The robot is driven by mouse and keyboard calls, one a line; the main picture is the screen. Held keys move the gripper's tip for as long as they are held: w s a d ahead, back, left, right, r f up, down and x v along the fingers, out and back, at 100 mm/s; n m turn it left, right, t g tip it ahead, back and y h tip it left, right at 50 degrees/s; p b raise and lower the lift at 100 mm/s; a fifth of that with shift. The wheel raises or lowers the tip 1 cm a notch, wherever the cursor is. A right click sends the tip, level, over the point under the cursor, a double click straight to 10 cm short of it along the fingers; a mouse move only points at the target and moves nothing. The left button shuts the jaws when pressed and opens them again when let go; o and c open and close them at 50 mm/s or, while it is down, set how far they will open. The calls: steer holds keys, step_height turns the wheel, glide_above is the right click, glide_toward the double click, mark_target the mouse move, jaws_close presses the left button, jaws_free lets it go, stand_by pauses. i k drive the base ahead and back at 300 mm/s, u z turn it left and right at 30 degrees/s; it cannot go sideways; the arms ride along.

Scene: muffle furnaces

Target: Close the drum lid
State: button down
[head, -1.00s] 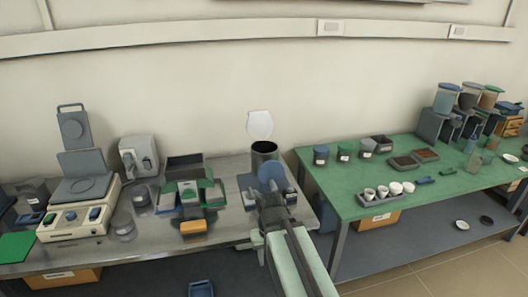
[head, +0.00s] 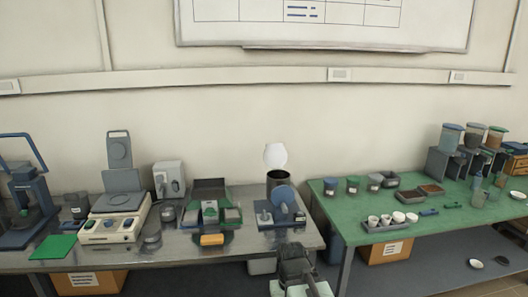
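The drum (head: 274,178) is a dark open-topped cylinder at the back right of the grey bench. Its white round lid (head: 275,156) stands upright above the drum's back rim, so the drum is open. A device with a blue disc (head: 284,198) stands in front and hides the drum's lower part. My gripper (head: 296,262) is at the lower middle of the head view, in front of the bench edge and well apart from the drum and lid. Its fingers are too small and dark to tell whether they are open or shut.
The green table (head: 340,215) on the right holds pots, trays and white cups (head: 385,220). A balance-like device with a raised lid (head: 115,215) and a grey tray with green parts (head: 208,210) stand left on the bench. A whiteboard (head: 320,22) hangs behind.

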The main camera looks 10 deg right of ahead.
mark_target(275, 156)
steer(key=u, duration=0.2)
steer(key=i, duration=0.85)
steer(key=u, duration=0.9)
steer(key=i, duration=0.95)
steer(key=u, duration=0.5)
steer(key=k, duration=0.8)
steer(key=u, duration=0.2)
steer(key=i, duration=0.8)
steer(key=z, duration=0.1)
